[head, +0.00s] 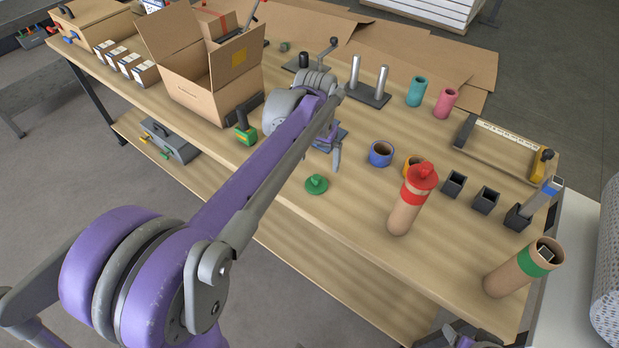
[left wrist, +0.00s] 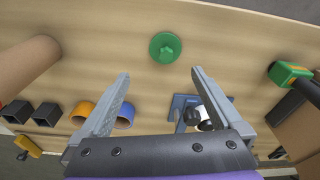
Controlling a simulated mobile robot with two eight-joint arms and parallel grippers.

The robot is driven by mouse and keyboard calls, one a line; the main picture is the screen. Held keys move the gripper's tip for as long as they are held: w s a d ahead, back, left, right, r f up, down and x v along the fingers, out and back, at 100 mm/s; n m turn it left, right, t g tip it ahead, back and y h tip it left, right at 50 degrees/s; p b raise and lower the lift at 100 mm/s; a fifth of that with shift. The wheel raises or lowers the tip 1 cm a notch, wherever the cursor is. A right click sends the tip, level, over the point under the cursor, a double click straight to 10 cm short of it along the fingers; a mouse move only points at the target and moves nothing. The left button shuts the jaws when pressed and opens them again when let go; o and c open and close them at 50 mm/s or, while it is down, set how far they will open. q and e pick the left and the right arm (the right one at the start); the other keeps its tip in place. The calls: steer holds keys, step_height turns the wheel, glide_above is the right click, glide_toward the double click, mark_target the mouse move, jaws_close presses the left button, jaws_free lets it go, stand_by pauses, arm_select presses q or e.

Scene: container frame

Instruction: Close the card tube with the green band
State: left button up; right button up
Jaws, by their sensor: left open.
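The card tube with the green band (head: 505,279) stands at the table's front right corner. Its top is open, and a dark square-ended thing shows inside the mouth. A round green cap (head: 317,185) lies on the table, apart from the tube. My left gripper (head: 333,158) is just behind the cap in the head view, partly hidden by my arm. In the left wrist view my left gripper (left wrist: 158,73) is open and empty, with the green cap (left wrist: 165,47) ahead, between the lines of its fingers.
A red-capped card tube (head: 405,205) stands between the green cap and the green-banded tube. Blue (head: 381,153) and orange rings and several black square cups (head: 486,200) lie behind it. A green-yellow tool (head: 245,131) and an open carton (head: 205,85) are left of the cap.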

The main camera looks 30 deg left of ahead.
mark_target(316, 177)
arm_select(q)
steer(key=shift+w+a, duration=0.25)
steer(key=shift+a, duration=0.1)
steer(key=f, duration=0.5)
steer(key=shift+w+f, duration=0.3)
steer(key=shift+w, duration=0.05)
steer(key=shift+f, duration=0.1)
steer(key=f, duration=0.5)
steer(key=shift+w+a, duration=0.2)
steer(key=shift+a, duration=0.05)
